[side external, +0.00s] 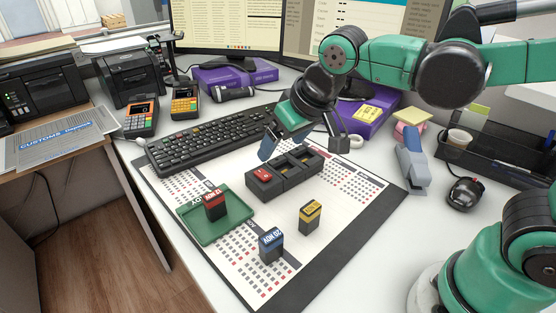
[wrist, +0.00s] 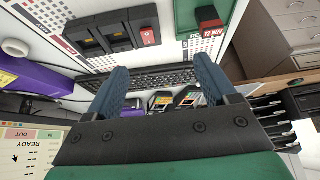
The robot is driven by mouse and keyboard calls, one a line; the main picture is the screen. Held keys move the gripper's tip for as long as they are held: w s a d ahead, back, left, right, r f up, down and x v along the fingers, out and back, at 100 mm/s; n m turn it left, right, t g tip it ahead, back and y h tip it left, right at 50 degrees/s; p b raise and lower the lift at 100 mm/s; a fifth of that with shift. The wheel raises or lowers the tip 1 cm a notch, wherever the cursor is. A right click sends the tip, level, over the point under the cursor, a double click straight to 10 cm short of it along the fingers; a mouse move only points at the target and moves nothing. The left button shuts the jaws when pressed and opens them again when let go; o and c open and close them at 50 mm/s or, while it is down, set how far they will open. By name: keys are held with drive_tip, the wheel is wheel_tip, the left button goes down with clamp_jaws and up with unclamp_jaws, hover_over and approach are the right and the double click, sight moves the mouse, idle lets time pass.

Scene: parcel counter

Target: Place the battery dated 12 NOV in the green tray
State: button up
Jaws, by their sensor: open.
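The battery marked 12 NOV, black with a red label, stands upright in the green tray (side external: 232,226), at the left of the mat in the side view. Its body (side external: 215,208) shows there, and its label reads 12 NOV in the wrist view (wrist: 212,30). My gripper (side external: 300,143) is open and empty, above and behind the black charger block (side external: 296,176), apart from the battery. In the wrist view its two blue fingers (wrist: 162,72) are spread with nothing between them.
A blue-labelled battery (side external: 271,246) and a yellow-labelled battery (side external: 310,216) stand on the mat (side external: 340,225) in front of the charger. A keyboard (side external: 205,137) lies behind. A blue-grey stapler (side external: 412,160) stands to the right.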

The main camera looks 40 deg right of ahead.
drive_tip(key=s+d+f+t, duration=0.1)
drive_tip(key=s+d+f, duration=0.1)
drive_tip(key=s+d, duration=0.3)
drive_tip(key=shift+d+t, duration=0.3)
drive_tip(key=shift+d, duration=0.35)
idle(0.5)
